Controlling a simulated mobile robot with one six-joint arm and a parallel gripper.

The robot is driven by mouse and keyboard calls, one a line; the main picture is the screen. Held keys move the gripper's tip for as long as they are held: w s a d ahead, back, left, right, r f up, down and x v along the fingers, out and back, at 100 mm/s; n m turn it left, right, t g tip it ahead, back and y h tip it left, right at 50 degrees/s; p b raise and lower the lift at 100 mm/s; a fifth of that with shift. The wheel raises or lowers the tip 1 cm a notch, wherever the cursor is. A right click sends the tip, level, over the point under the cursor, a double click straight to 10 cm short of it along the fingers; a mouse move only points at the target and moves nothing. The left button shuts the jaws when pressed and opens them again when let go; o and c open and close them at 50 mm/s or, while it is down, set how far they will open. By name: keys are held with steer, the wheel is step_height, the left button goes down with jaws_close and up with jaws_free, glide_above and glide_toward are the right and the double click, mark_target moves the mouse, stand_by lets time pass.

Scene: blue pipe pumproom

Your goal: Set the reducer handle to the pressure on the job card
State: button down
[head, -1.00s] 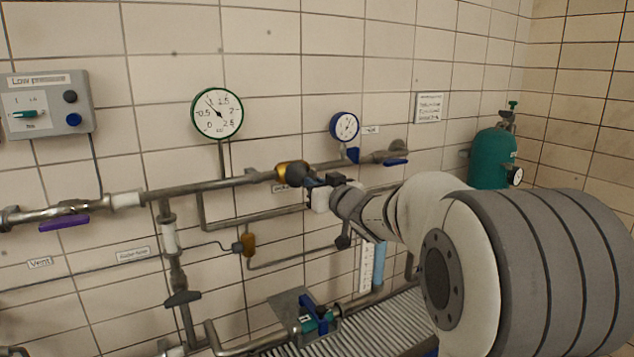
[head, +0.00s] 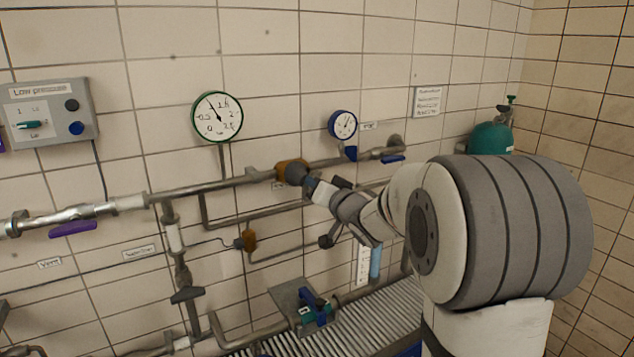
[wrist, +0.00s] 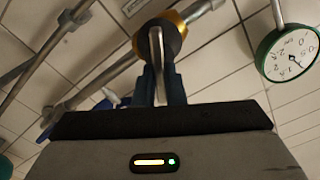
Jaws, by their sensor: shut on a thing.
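The reducer (head: 286,168) is a brass-coloured body with a dark round front, set in the upper grey pipe. In the wrist view its gold ring (wrist: 176,20) surrounds a dark hub with a grey bar handle (wrist: 156,42). My gripper (wrist: 158,80) has its blue fingers shut on that handle; in the head view the gripper (head: 310,185) hides part of it. The green-rimmed gauge (head: 217,117) above left has its needle up and left, near the 1 mark. A white card (head: 427,101) hangs on the wall at right; its text is too small to read.
A blue-rimmed gauge (head: 343,125) sits right of the reducer. A purple lever (head: 73,229) hangs under the pipe at left, below the low-pressure box (head: 48,112). Lower pipes and a blue-handled valve (head: 315,305) lie below. A green cylinder (head: 491,138) stands at right.

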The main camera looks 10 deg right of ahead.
stand_by(0.3)
steer(key=c, duration=1.5)
jaws_free()
steer(key=shift+s+d, duration=0.1)
steer(key=b+v, duration=0.2)
steer(key=v, duration=0.5)
steer(key=shift+s, duration=0.3)
stand_by(0.6)
